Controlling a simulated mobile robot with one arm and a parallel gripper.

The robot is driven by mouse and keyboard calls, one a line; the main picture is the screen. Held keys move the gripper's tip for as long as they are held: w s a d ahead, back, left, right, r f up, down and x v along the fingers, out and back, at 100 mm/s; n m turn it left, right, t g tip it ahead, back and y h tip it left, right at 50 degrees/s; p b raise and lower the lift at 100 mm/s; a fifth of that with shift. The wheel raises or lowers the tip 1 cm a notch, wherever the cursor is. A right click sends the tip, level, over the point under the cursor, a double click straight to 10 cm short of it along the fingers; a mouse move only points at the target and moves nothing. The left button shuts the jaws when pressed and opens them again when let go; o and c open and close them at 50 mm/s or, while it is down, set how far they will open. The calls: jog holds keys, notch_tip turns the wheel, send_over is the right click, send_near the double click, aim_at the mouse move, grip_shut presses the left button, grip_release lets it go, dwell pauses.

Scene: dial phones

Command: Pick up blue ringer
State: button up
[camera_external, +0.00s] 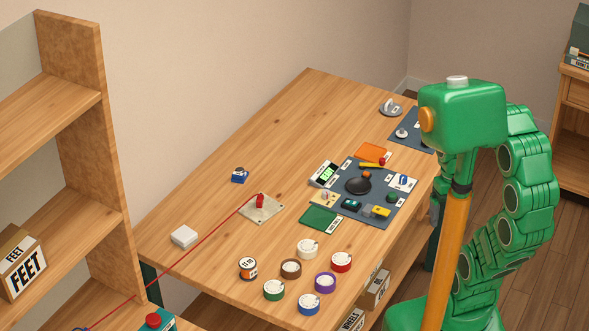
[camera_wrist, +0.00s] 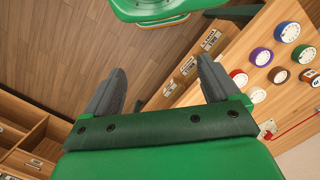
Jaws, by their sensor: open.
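A round piece with a blue side and white top (camera_external: 309,304) stands at the near end of the table, among similar round pieces. It also shows at the upper right of the wrist view (camera_wrist: 287,32). A small blue block-like piece (camera_external: 240,175) lies farther back on the left of the table. I cannot tell from its look which of the two is the ringer. My gripper (camera_wrist: 160,66) is open and empty, with its grey fingers wide apart. It is above the floor beside the table, well away from both blue pieces. In the external view the gripper is not clearly seen.
Red (camera_external: 341,262), purple (camera_external: 325,283), green (camera_external: 273,290), brown (camera_external: 290,268) and white (camera_external: 307,249) round pieces crowd around the blue one. An orange-black can (camera_external: 248,268) stands near. A red cord (camera_external: 180,250) crosses the left. The table's left back is mostly clear.

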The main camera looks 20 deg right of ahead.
jog(key=w+a+r+m+t+y, duration=0.1)
jog(key=w+a+m+y, duration=0.9)
jog(key=w+a, duration=2.35)
jog(key=w+a+f+m+t+y, duration=0.2)
jog(key=w+a+f+y, duration=0.15)
jog(key=w, duration=0.35)
jog(key=m+t, duration=0.4)
jog(key=m, duration=0.5)
send_near(244, 172)
jog(key=s+a+r, duration=0.5)
jog(key=a+r, duration=0.1)
jog(key=r, duration=0.1)
jog(key=w+f+m, duration=0.1)
jog(key=f, duration=0.1)
jog(key=w+d+f+m+t+h, duration=0.1)
jog(key=w+f, duration=0.1)
jog(key=f, duration=0.1)
jog(key=w+d+f+m+t+h, duration=0.1)
jog(key=w+f, duration=0.1)
jog(key=shift+d+f, duration=0.25)
jog(key=shift+f, duration=0.15)
jog(key=shift+x, duration=3.9)
jog(key=shift+w+r, duration=0.1)
jog(key=shift+r, duration=0.05)
jog(key=shift+c, duration=0.4)
